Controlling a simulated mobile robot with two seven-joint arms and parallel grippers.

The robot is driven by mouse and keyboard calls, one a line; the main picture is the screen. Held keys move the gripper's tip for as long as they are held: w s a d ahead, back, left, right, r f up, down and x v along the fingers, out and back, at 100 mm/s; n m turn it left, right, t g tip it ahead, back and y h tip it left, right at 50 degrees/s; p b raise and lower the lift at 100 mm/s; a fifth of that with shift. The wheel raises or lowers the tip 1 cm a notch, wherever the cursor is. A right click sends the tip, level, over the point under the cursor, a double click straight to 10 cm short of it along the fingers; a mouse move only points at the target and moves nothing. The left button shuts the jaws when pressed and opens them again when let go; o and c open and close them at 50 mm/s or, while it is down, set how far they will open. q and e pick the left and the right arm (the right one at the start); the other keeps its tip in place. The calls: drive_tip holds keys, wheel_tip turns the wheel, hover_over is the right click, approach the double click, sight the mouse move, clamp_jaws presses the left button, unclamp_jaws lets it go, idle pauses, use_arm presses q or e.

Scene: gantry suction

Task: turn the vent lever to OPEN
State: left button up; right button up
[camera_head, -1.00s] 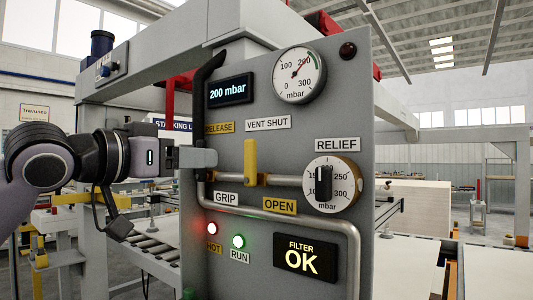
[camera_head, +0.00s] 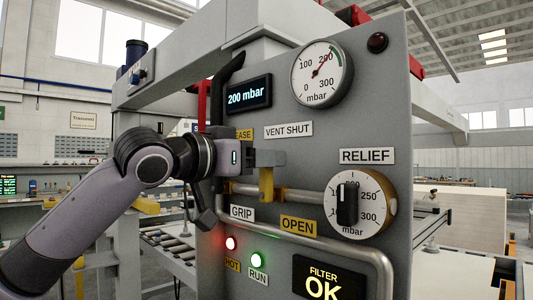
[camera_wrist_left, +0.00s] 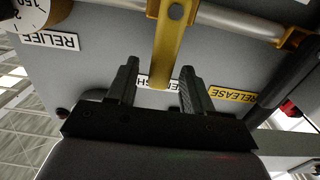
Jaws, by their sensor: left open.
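The yellow vent lever (camera_head: 266,186) stands upright on a horizontal pipe on the grey panel, below the VENT SHUT label (camera_head: 288,130) and above the OPEN label (camera_head: 298,226). In the left wrist view the lever (camera_wrist_left: 168,40) reaches between the two fingers of the gripper (camera_wrist_left: 158,66), with a gap visible on each side. The jaws are open and not closed on it. My right gripper is not in view.
The RELIEF dial (camera_head: 358,204) sits right of the lever, with a pressure gauge (camera_head: 321,73) above. A bent pipe (camera_head: 340,250) runs below the lever. A black handle (camera_head: 227,80) stands at the panel's left edge. A display (camera_head: 248,95) reads 200 mbar.

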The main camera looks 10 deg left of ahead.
use_arm(q)
drive_tip(key=shift+w+d, duration=0.4)
drive_tip(key=shift+w, duration=0.2)
clamp_jaws()
